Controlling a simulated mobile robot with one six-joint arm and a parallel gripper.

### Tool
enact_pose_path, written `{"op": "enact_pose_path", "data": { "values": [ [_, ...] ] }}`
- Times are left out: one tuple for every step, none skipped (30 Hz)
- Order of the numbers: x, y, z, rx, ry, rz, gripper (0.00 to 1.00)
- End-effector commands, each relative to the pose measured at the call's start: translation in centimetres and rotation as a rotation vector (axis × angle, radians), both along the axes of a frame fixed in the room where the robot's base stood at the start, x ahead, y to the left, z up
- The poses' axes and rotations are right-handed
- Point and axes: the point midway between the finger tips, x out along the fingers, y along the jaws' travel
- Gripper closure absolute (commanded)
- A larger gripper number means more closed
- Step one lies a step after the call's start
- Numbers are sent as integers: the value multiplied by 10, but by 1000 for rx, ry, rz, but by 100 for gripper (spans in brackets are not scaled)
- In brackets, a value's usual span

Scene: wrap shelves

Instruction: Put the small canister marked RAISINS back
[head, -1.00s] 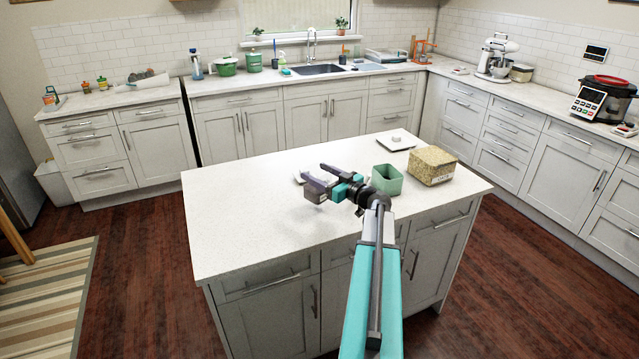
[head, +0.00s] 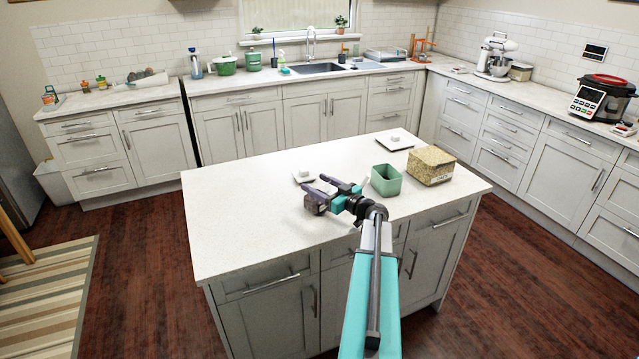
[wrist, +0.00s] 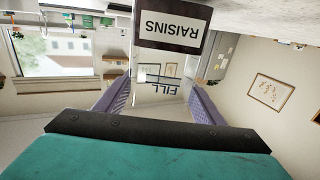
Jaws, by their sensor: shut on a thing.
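The small canister (head: 315,207) is between the fingers of my gripper (head: 319,193), which is shut on it over the left-middle of the island. In the wrist view its dark panel with a white label reading RAISINS (wrist: 172,28) appears upside down, as does the room. A blue FILL mark (wrist: 163,87) shows between the two purple fingers, seemingly on a clear part of the canister. The canister looks about upright. Whether its base touches the counter, I cannot tell.
A green open bin (head: 386,180), a speckled tan box (head: 432,166) and another plate with a white piece (head: 395,142) stand right. The island's left part is clear.

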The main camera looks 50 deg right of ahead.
Motion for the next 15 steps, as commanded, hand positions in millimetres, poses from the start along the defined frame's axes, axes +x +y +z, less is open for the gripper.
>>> {"op": "enact_pose_path", "data": {
  "values": [
    [0,0,0,1,-2,0,87],
    [0,0,0,1,-2,0,87],
    [0,0,0,0,-2,1,87],
    [0,0,0,0,-2,1,87],
    [0,0,0,0,-2,1,87],
    [0,0,0,0,-2,1,87],
    [0,0,0,0,-2,1,87],
    [0,0,0,0,-2,1,87],
    [0,1,0,0,-2,1,87],
    [0,1,-1,1,-2,1,87],
    [0,1,-1,1,-2,1,87],
    [0,1,-2,1,-2,1,87],
    [0,1,-3,1,-2,1,87],
    [0,1,-3,1,-1,1,34],
    [1,1,-3,1,-1,1,28]
  ]
}}
